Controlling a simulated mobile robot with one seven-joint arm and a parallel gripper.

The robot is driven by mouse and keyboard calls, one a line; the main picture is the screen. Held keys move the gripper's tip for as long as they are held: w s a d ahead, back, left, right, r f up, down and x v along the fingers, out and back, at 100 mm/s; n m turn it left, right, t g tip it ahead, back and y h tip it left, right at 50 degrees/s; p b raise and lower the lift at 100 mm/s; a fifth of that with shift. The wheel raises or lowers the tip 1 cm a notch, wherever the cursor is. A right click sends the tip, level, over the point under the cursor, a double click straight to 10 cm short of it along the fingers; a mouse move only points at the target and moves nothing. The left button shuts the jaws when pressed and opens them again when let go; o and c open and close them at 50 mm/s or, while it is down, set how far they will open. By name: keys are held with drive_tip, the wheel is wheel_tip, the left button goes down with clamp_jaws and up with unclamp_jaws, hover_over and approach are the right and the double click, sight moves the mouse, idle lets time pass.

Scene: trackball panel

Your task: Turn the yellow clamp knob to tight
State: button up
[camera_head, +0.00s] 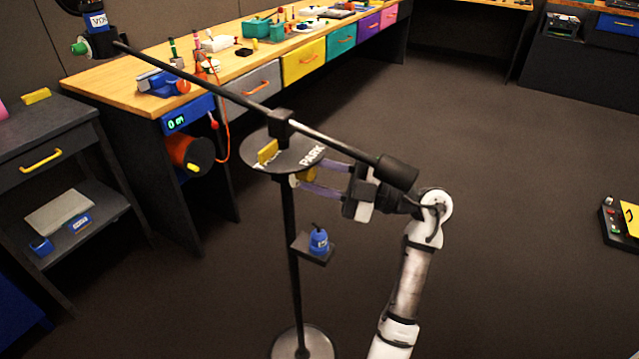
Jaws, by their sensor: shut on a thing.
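A round yellow knob (309,174), which looks like the clamp knob, sits just under the right edge of a dark disc (251,153) on a stand. My gripper (306,177) reaches it from the right, with one finger above and one below in the picture. It is shut on this knob; the fingers partly cover it. The knob's markings and its tight or loose position cannot be read. A flat yellow piece (267,152) stands upright on the disc, beside partly hidden white lettering. The word PARK shows at the disc's right.
A long dark boom (205,83) crosses above the disc, with a black cylinder (397,172) at its right end, close above my gripper. A cluttered workbench (226,66) stands behind; floor at right is mostly clear.

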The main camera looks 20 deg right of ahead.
drive_tip(key=shift+n, duration=0.5)
drive_tip(key=o, duration=1)
drive_tip(key=shift+r, duration=0.1)
